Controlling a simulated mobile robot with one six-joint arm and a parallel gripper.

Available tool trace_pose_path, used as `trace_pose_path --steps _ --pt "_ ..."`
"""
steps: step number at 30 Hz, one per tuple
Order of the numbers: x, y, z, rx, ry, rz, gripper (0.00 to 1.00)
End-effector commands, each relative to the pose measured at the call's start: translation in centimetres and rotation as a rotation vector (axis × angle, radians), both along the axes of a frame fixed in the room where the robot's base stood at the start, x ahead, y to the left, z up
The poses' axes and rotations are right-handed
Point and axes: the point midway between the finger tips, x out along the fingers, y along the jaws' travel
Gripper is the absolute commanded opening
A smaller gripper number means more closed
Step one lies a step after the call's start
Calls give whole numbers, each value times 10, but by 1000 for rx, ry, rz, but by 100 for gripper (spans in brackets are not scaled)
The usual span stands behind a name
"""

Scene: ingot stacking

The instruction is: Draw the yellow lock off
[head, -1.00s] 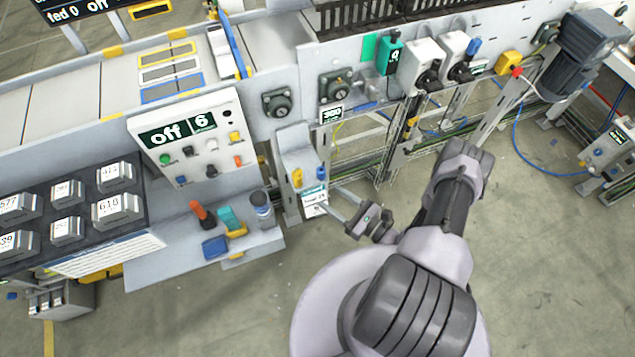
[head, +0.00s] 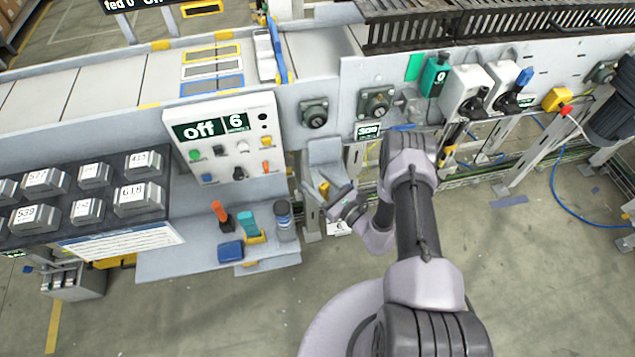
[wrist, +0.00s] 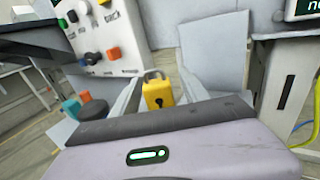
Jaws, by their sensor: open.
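The yellow lock (wrist: 158,93) is a small padlock with a dark keyhole and a shackle on top. In the wrist view it sits upright between my two fingers, with a gap showing on each side. In the head view the yellow lock (head: 324,188) is a small patch at the grey bracket (head: 323,152) below the conveyor's side. My gripper (head: 333,191) is open in front of that bracket and partly covers it. My open gripper (wrist: 160,82) also shows in the wrist view. How deep the lock sits between the fingers I cannot tell.
A control panel (head: 222,131) reading "off" and "6" stands left of the bracket. Below it, a shelf (head: 190,266) holds orange, teal and blue items. Grey ingots (head: 136,198) lie on a dark rack at left. Switch boxes (head: 462,88) line the wall at right.

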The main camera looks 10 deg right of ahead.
Motion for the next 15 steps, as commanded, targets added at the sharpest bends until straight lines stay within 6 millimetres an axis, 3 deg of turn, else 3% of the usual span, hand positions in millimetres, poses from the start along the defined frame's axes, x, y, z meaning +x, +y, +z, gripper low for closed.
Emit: trace_pose_path --steps 2,10,15 --pt "0 0 0 0 0 0 51" --pt "0 0 0 0 0 0 0" --pt "0 0 0 0 0 0 0"
